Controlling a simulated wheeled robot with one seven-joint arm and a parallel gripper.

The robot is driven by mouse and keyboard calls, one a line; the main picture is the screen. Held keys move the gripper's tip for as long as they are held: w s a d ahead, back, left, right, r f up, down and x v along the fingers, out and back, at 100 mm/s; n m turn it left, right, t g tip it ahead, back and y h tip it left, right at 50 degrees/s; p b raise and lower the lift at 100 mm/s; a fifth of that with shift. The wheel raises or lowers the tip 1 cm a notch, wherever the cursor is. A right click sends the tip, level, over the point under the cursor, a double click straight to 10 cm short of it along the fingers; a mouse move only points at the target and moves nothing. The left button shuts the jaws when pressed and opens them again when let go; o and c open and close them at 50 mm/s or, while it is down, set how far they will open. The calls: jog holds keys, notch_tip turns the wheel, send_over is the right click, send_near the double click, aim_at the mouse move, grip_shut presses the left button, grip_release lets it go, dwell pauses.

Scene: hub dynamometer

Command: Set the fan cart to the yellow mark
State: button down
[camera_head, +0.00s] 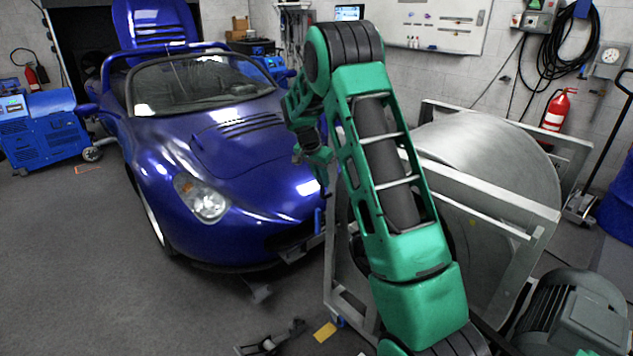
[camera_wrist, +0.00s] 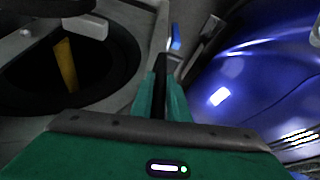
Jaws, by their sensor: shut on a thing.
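My gripper (camera_head: 318,178) is beside the nose of the blue car, partly hidden behind my own arm. In the wrist view its two green fingers (camera_wrist: 160,92) are shut on a narrow black bar, which looks like the cart's handle. What seems to be the fan cart, a grey frame (camera_head: 334,285) on blue-trimmed feet or casters, stands mostly behind my arm. Its panel (camera_wrist: 125,95) has a large dark round opening, left of my gripper in the wrist view. A yellow mark (camera_head: 325,332) lies on the floor just in front of the frame. A yellow strip (camera_wrist: 66,65) shows within the opening.
The blue car (camera_head: 225,150) stands close on the left. A large metal drum (camera_head: 485,170) in a frame and a grey motor (camera_head: 575,315) stand on the right. A small metal fixture (camera_head: 270,342) lies in front. The floor at left is clear.

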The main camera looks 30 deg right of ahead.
jog(key=shift+w+d+r, duration=0.3)
jog(key=shift+w+d, duration=0.05)
jog(key=shift+d, duration=0.1)
jog(key=c, duration=1.7)
grip_release()
jog(key=shift+a+f, duration=0.1)
jog(key=shift+a, duration=0.1)
jog(key=v, duration=1)
jog(key=shift+s+a+r, duration=0.1)
jog(key=shift+a+r, duration=0.05)
jog(key=shift+r, duration=0.15)
